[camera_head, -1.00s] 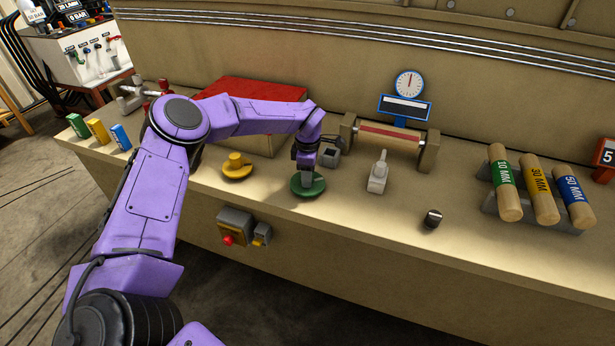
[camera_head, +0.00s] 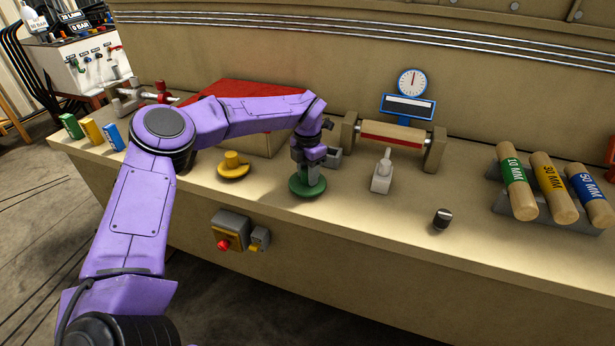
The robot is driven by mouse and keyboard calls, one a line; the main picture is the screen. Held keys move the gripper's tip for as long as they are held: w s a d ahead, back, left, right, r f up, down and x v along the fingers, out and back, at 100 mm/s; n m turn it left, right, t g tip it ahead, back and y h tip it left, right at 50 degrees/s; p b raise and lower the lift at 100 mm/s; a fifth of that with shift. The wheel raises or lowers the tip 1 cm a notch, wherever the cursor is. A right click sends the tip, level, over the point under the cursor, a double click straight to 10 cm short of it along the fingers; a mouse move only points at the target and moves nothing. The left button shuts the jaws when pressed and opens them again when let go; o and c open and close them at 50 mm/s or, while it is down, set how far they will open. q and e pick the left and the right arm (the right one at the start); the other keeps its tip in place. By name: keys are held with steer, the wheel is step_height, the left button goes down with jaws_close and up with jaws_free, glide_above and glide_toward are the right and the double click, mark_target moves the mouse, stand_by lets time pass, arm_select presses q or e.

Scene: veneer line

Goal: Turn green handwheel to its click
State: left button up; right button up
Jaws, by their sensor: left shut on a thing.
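The green handwheel (camera_head: 302,190) lies flat on the beige bench top, near the middle of the picture. My left arm comes in from the left, and its left gripper (camera_head: 308,174) points down over the handwheel. The gripper is shut on the handwheel's raised green middle part, which shows just under the fingers. The fingers hide part of the wheel. I cannot read any turn mark on it. My right gripper is not in view.
A yellow handwheel (camera_head: 233,168) stands just left of the green one. A red-lidded box (camera_head: 262,92) is behind my arm.

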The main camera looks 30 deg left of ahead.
arm_select(q)
steer(key=shift+n, duration=0.6)
steer(key=o, duration=1.1)
steer(key=shift+c, duration=0.2)
steer(key=shift+r+b, duration=0.1)
steer(key=shift+b, duration=0.2)
step_height(320, 180, up, 10)
steer(key=shift+w+f+b, duration=0.1)
steer(key=shift+f+b, duration=0.1)
steer(key=shift+b, duration=0.45)
steer(key=shift+r, duration=0.4)
